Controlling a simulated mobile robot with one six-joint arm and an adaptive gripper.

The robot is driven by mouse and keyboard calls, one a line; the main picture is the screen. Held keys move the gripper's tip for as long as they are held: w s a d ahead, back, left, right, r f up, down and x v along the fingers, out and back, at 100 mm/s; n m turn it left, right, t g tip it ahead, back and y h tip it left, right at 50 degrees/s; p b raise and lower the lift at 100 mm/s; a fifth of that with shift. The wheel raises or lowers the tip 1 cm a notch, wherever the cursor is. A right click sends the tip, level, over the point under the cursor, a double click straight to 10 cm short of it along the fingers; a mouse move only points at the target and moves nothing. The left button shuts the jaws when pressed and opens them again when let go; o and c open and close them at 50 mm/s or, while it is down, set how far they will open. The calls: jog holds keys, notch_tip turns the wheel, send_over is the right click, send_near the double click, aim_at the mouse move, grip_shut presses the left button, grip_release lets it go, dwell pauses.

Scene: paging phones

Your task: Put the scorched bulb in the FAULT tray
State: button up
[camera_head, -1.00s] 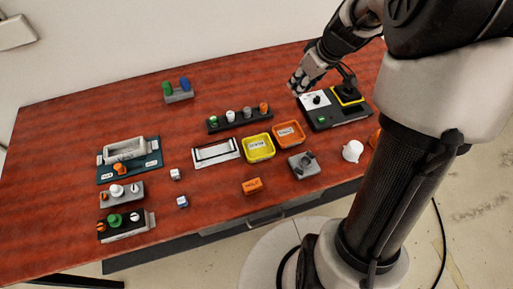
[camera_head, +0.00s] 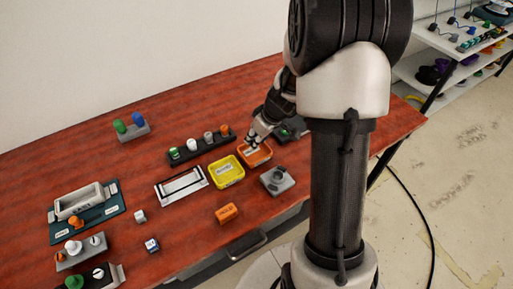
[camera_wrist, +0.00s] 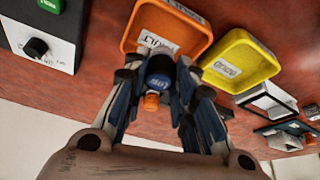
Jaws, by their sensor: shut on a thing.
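The FAULT tray is orange with a white label and lies in front of my fingers in the wrist view (camera_wrist: 187,52); it also shows in the head view (camera_head: 266,154).
The yellow GOOD tray (camera_head: 227,172) stands left of the FAULT tray. A black rack (camera_head: 188,154) with several coloured pieces is behind. A grey fixture (camera_head: 277,181) and an orange box (camera_head: 227,213) are in front.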

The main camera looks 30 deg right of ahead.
jog(key=shift+f+b, duration=0.65)
jog(key=shift+f, duration=1.15)
jog(key=shift+f, duration=0.2)
jog(key=o, duration=0.9)
jog(key=shift+r, duration=0.1)
jog(key=p+v, duration=0.4)
jog(key=v, duration=0.7)
jog(key=s+a+r, duration=0.6)
jog(key=a+r, duration=0.5)
jog(key=r, duration=0.1)
jog(key=s+a+r+m, duration=0.1)
jog(key=s, duration=0.4)
jog(key=s+a+r+m+h, duration=0.1)
jog(key=s+a+r, duration=0.1)
jog(key=s, duration=0.3)
jog(key=s+a+r+m, duration=0.1)
jog(key=s+r, duration=0.1)
jog(key=s, duration=0.3)
jog(key=shift+a+m, duration=0.4)
